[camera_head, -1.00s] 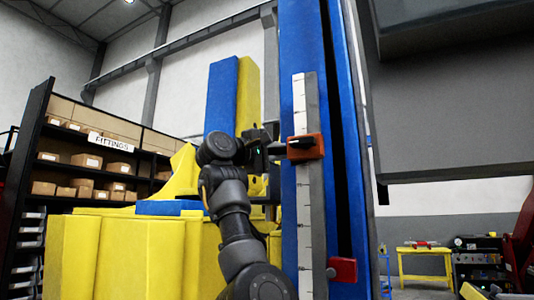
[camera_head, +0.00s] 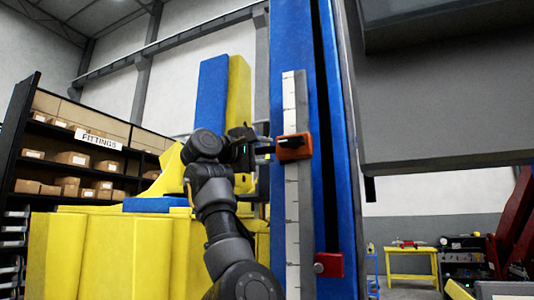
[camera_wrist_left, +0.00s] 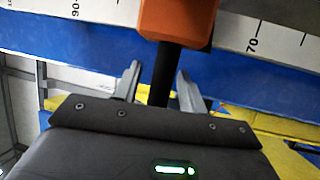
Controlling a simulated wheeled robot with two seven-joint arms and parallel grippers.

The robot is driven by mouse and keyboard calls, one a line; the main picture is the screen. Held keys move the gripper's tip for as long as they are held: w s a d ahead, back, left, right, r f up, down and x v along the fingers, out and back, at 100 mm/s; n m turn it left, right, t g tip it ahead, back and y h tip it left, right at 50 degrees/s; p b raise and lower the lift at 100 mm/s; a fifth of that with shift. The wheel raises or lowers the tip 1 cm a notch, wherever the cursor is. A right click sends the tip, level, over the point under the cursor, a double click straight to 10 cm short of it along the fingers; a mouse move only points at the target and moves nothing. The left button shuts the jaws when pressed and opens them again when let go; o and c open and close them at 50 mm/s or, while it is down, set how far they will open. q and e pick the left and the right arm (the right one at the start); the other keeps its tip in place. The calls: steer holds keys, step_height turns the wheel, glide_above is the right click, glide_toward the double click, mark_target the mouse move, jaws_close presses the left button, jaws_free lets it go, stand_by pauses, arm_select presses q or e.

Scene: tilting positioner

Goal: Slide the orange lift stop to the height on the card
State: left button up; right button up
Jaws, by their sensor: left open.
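The orange lift stop (camera_head: 294,147) sits on the upright white scale (camera_head: 291,210) fixed to the blue column (camera_head: 323,200). In the left wrist view the stop (camera_wrist_left: 178,20) covers the scale between the marks 90 and 70. Its dark handle (camera_wrist_left: 162,75) points down toward my gripper. My left gripper (camera_head: 264,144) is at the stop's height, just left of it. In the wrist view its open fingers (camera_wrist_left: 158,85) stand either side of the handle, with gaps visible. My right gripper is not in view. No card is visible.
A red block (camera_head: 329,264) with a round knob is lower on the column. Yellow structures (camera_head: 110,255) stand behind my left arm. A large grey body (camera_head: 450,90) hangs at the right. Shelving labelled FITTINGS (camera_head: 75,150) and a yellow table (camera_head: 410,262) are farther back.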

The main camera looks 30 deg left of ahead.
arm_select(q)
steer(key=b+v, duration=0.1)
steer(key=v, duration=0.2)
steer(key=b+v, duration=0.2)
steer(key=v, duration=0.1)
steer(key=shift+s+a+f, duration=0.15)
steer(key=shift+s+f, duration=0.15)
steer(key=shift+s, duration=0.05)
steer(key=shift+b+v, duration=0.7)
steer(key=shift+v, duration=0.9)
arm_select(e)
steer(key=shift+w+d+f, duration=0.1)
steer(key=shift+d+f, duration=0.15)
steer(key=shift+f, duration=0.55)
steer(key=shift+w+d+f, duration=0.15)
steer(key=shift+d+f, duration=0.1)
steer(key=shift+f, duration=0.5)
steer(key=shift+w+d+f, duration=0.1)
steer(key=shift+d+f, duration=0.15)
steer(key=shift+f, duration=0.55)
arm_select(q)
steer(key=shift+r, duration=0.2)
